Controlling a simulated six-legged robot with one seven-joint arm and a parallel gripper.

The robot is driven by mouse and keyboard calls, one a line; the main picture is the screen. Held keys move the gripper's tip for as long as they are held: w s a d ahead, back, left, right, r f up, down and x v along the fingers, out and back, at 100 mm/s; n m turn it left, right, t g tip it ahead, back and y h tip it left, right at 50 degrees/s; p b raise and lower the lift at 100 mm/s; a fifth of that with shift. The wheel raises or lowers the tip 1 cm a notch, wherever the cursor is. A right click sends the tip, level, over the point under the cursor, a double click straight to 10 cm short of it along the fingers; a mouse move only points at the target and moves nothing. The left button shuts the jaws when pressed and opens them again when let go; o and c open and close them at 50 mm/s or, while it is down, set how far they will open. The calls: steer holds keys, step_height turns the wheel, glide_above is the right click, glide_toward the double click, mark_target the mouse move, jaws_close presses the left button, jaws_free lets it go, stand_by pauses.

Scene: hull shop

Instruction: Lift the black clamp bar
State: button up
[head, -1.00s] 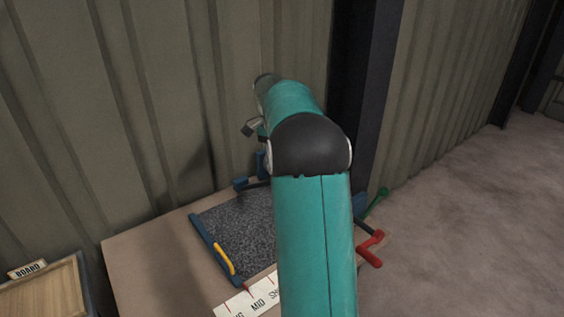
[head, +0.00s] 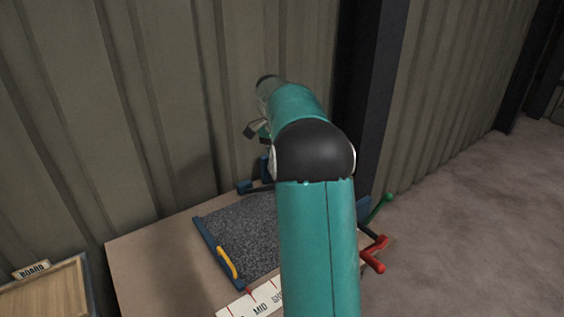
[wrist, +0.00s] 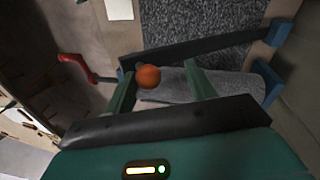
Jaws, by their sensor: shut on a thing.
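In the wrist view the black clamp bar (wrist: 220,42) runs across the grey speckled sheet (wrist: 185,18), close to blue blocks (wrist: 281,32). My gripper (wrist: 160,70) has its green fingers at the bar, apart from each other and shut on it. A round orange knob (wrist: 148,76) shows between the fingers, nearer the left one. Exactly where the fingers touch the bar is unclear. In the head view my arm hides the gripper and most of the bar. The grey sheet (head: 240,232) lies on the table there.
A yellow handle (head: 228,262) sits on the sheet's blue left edge. A red handle (head: 374,252) and a green lever (head: 379,208) stick out at the right. A marked white strip (head: 258,300) lies in front. The corrugated wall (head: 120,110) stands close behind the table.

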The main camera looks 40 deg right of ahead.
stand_by(0.4)
steer(key=shift+w+d+r, duration=0.1)
steer(key=shift+w+r, duration=0.1)
steer(key=shift+r, duration=0.3)
step_height(320, 180, up, 12)
steer(key=w, duration=0.2)
steer(key=shift+r, duration=0.25)
